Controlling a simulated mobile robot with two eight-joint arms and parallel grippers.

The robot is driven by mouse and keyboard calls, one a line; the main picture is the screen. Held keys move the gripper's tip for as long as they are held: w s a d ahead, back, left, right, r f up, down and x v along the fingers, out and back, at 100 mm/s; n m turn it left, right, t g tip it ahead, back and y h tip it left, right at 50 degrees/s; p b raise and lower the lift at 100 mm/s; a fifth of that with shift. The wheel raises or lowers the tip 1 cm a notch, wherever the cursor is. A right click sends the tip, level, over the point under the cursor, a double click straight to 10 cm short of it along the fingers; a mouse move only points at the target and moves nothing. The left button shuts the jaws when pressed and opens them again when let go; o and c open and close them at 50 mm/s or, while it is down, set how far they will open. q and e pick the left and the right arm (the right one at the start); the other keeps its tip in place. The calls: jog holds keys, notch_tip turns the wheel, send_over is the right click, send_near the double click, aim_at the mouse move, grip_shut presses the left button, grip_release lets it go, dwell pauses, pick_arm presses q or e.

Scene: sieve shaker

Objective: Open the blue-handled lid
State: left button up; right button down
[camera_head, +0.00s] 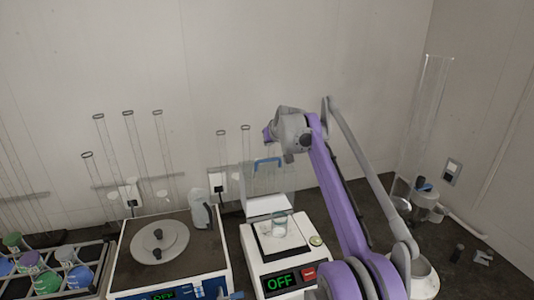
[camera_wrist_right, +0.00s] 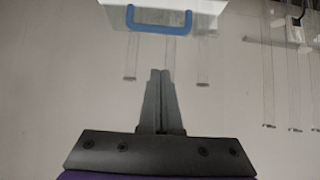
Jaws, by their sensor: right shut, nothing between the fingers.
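The blue handle (camera_head: 267,161) stands at the top of a clear, see-through panel (camera_head: 268,181) above the back of a white balance (camera_head: 262,262). The panel's edges are faint, so I cannot tell whether the lid is open or closed. The blue handle also shows at the top of the right wrist view (camera_wrist_right: 158,28). My right gripper (camera_wrist_right: 160,76) is shut and empty, its fingertips apart from the handle in that view. In the head view my right wrist is just above and right of the handle; the fingertips are hidden. My left gripper is not in view.
A small glass beaker (camera_head: 279,225) sits on the balance. Tall glass tubes (camera_head: 132,140) stand along the back wall. A metal apparatus (camera_head: 425,205) stands at the right.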

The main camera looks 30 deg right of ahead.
send_over(264, 165)
jog(key=w, duration=0.1)
notch_tip(264, 165, down, 6)
jog(key=shift+d+r+p, duration=0.1)
jog(key=shift+p, duration=0.35)
jog(key=shift+s+f+b, duration=0.35)
jog(key=shift+s+f, duration=0.15)
jog(key=shift+s, duration=0.05)
jog(key=shift+s+a, duration=0.2)
jog(key=shift+s, duration=0.45)
jog(key=shift+s+a, duration=0.2)
jog(key=shift+s, duration=0.4)
jog(key=shift+s+b, duration=0.1)
jog(key=shift+b, duration=0.2)
